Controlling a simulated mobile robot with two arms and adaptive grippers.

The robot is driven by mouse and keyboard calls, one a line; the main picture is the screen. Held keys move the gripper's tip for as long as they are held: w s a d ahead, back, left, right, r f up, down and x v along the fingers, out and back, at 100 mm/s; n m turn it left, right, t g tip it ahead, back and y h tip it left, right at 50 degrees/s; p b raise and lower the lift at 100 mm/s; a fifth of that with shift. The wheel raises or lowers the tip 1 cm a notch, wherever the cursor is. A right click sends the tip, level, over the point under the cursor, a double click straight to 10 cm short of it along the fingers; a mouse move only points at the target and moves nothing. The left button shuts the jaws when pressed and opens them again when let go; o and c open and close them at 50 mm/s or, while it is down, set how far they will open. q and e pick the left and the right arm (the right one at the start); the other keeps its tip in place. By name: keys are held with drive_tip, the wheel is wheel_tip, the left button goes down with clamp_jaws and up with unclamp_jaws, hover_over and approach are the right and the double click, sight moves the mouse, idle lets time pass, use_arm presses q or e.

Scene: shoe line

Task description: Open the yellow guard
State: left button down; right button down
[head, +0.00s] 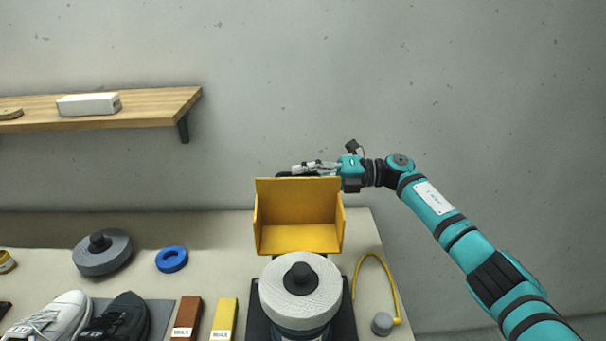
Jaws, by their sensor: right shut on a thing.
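The yellow guard (299,215) stands raised behind a machine with a white ribbed roll (301,291) and a black knob on top. The guard's open side faces me, so its inside shows. My right gripper (298,172) is at the guard's upper edge, reaching in from the right. It is shut on the guard there; the fingers are partly hidden behind the edge. My left gripper is not in view.
A grey disc (103,254), a blue ring (172,260), shoes (118,318), a brown block (187,318) and a yellow block (224,319) lie left of the machine. A yellow cable (387,281) is at right. A wooden shelf (150,108) hangs on the wall.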

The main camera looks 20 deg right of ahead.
drive_tip(key=c, duration=1.4)
unclamp_jaws()
drive_tip(key=shift+f, duration=0.1)
drive_tip(key=v, duration=1.1)
drive_tip(key=shift+d+r, duration=0.25)
drive_tip(key=shift+d, duration=0.15)
